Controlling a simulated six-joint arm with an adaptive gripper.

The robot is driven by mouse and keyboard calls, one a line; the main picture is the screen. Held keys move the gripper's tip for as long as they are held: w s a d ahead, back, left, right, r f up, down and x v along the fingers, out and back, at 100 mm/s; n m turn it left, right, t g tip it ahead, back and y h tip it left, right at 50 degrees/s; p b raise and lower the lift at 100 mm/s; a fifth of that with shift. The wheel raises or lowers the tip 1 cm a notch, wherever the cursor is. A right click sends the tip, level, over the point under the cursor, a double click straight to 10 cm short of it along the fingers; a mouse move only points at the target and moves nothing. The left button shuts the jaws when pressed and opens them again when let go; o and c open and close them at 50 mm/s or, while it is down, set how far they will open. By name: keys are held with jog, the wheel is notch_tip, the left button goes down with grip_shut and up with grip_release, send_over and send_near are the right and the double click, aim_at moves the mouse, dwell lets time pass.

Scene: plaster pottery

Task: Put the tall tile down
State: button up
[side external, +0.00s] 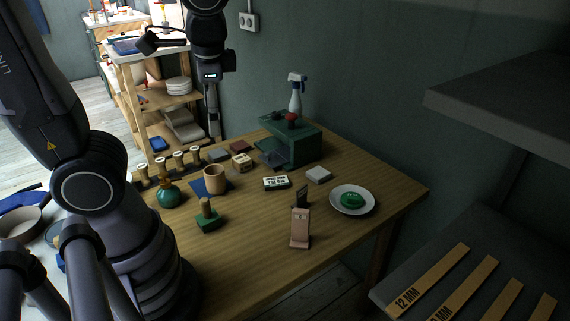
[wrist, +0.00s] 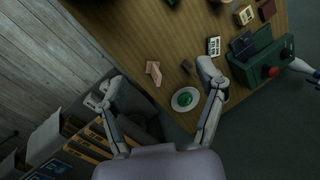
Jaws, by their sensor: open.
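A tall pink tile-like piece (side external: 300,230) stands upright at the table's front edge; it also shows in the wrist view (wrist: 153,73). A smaller dark upright piece (side external: 302,196) stands just behind it, apart from it in the wrist view (wrist: 187,66). I cannot tell for certain which of them is the tall tile. My gripper (side external: 214,132) hangs above the back of the table in the side view, fingers downward. In the wrist view its two fingers (wrist: 157,78) are spread wide, with nothing held between them.
A white plate (side external: 369,208) with a green round piece (side external: 352,199) sits right of the pink piece. A lettered block (side external: 276,183), white block (side external: 318,174) and green box (side external: 305,146) lie behind. A green stamp (side external: 207,217) stands left. Bare wood (side external: 250,245) lies in front.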

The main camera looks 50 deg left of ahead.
jog(key=s+r+n+t+h, duration=0.2)
jog(key=s+r+n+t, duration=0.1)
jog(key=s+r+t, duration=0.1)
jog(key=shift+s+r+n+t+h, duration=0.15)
jog(key=shift+r+n+t+h, duration=0.25)
jog(key=shift+r+t, duration=0.3)
